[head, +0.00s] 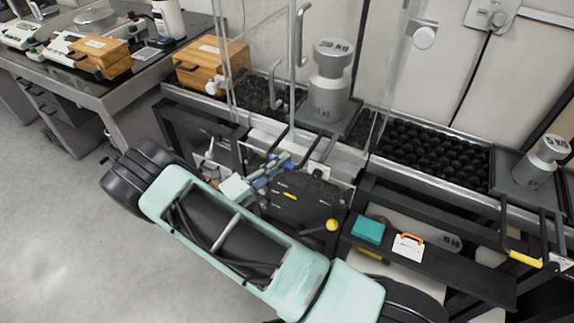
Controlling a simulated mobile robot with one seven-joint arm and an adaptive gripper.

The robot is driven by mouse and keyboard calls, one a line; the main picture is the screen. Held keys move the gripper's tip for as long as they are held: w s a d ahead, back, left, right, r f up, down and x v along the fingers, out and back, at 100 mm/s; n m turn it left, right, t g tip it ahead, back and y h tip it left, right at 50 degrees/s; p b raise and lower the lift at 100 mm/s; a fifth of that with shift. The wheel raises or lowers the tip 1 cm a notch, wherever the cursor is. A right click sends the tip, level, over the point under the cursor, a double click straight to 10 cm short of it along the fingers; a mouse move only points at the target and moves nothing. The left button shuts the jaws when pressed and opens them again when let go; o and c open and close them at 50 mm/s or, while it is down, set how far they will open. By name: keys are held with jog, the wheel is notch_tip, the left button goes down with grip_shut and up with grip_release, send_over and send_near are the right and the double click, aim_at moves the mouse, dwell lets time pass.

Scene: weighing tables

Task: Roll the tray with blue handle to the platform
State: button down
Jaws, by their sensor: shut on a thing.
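My mint-green arm crosses the middle of the view. My gripper (274,168) is small and partly hidden among dark parts below the bench edge, left of centre. It is shut at a blue piece (264,181), which looks like the blue handle. The tray's body beyond the handle cannot be made out clearly. A dark board (300,196) with a yellow knob lies just right of the gripper. I cannot tell which surface is the platform; a bench with a bed of black balls (425,150) runs behind.
A large grey 20 KG weight (329,88) stands behind glass panels, and a 5 KG weight (540,162) stands at right. Floor at left (60,220) is clear.

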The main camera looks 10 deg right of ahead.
jog(key=shift+w+a, duration=0.5)
jog(key=shift+a, duration=0.3)
jog(key=c, duration=2)
grip_release()
jog(key=v, duration=1.2)
jog(key=shift+r, duration=0.1)
